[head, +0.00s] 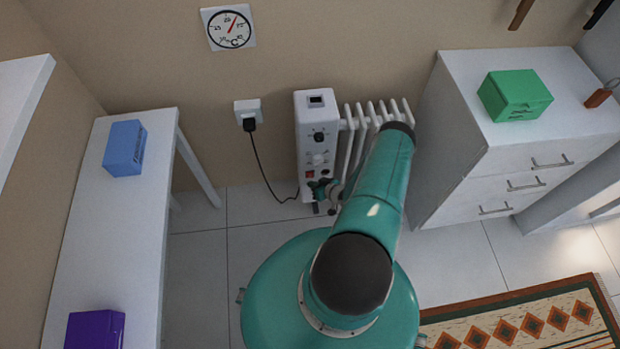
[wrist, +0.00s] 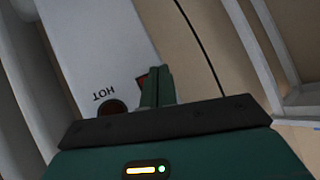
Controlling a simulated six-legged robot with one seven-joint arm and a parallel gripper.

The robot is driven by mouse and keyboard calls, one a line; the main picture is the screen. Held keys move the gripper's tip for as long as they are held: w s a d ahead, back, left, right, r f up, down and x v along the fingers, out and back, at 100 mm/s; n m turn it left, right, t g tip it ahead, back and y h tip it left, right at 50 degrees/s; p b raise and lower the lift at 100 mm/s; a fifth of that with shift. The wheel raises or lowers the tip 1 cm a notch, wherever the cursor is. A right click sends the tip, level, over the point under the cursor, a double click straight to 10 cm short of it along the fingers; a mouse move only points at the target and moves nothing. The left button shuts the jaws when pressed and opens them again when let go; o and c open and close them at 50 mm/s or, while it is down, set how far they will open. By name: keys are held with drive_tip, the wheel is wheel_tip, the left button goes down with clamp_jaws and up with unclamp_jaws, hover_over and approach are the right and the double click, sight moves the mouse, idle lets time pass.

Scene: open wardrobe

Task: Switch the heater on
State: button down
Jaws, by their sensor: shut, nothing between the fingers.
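The white heater (head: 307,110) stands on the floor against the wall, with ribbed fins on its right. Its front panel carries knobs and a red switch (head: 310,173) low down. My gripper (head: 318,188) is in front of the panel's lower part. In the wrist view, my gripper (wrist: 157,72) is shut and empty. Its fingers overlap the red switch (wrist: 142,82), whose edge shows just left of them; I cannot tell whether they touch. A dark red round lamp (wrist: 112,107) sits left of it under upside-down "HOT" lettering.
A black cord runs from the wall socket (head: 248,110) to the floor by the heater. A white table (head: 115,215) with blue and purple boxes stands left, a white drawer cabinet (head: 510,165) right. A thermometer dial (head: 229,28) hangs above.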

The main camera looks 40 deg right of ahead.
drive_tip(key=shift+s, duration=0.1)
drive_tip(key=s+a, duration=0.1)
drive_tip(key=s, duration=0.1)
drive_tip(key=s+a, duration=0.1)
drive_tip(key=s, duration=0.1)
drive_tip(key=shift+a+r, duration=0.3)
drive_tip(key=shift+a, duration=0.05)
idle(0.5)
